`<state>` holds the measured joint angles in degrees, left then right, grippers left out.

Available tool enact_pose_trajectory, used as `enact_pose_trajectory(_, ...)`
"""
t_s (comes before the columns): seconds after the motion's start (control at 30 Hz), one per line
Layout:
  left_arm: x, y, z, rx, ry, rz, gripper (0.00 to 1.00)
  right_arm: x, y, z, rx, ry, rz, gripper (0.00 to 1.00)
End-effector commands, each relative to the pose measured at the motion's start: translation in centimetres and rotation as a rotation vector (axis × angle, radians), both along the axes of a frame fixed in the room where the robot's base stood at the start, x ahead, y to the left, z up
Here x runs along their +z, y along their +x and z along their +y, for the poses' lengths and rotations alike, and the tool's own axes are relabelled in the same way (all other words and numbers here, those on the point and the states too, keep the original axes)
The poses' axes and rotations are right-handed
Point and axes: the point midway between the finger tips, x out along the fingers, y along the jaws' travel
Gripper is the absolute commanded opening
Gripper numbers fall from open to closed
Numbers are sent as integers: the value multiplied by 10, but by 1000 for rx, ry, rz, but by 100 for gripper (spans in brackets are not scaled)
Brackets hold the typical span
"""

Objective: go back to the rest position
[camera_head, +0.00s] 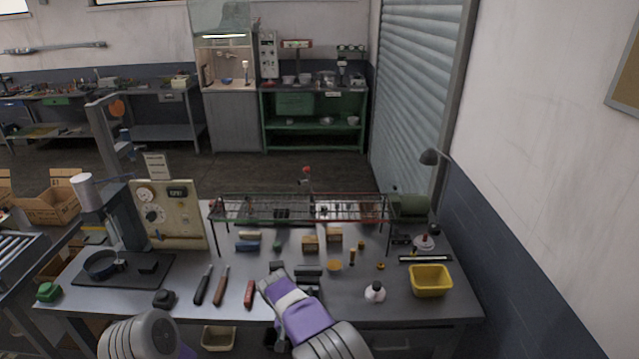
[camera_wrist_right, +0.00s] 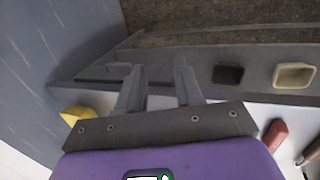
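My right gripper (camera_wrist_right: 158,75) shows in the right wrist view with its two fingers apart and nothing between them. The near edge of the workbench lies around the fingers, with dark floor beyond. Part of my left arm shows at the bottom left of the head view. My left gripper is not in view.
A beige bin (camera_head: 219,338) sits below the front edge.

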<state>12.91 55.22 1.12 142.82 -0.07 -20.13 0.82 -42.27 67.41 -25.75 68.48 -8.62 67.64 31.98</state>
Motion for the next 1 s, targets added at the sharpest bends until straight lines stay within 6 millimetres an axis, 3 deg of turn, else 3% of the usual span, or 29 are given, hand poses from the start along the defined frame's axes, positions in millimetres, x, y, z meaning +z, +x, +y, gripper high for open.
enact_pose_trajectory(0.03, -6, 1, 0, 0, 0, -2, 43, -19, -1, -11, -9, 18, 18, 36)
enact_pose_trajectory(0.23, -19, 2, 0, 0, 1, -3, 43, -84, -15, -45, -20, 120, 68, 36)
enact_pose_trajectory(0.37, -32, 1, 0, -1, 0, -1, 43, -138, -37, -72, -40, 217, 98, 36)
enact_pose_trajectory(0.5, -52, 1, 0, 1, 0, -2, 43, -204, -82, -101, -79, 357, 112, 36)
enact_pose_trajectory(0.6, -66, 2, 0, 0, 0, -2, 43, -240, -121, -114, -116, 457, 96, 36)
enact_pose_trajectory(0.7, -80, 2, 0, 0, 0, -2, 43, -263, -159, -122, -156, 541, 61, 36)
enact_pose_trajectory(0.8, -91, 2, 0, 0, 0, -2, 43, -274, -193, -127, -190, 602, 16, 36)
enact_pose_trajectory(1.0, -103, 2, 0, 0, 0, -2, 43, -276, -232, -131, -233, 658, -57, 36)
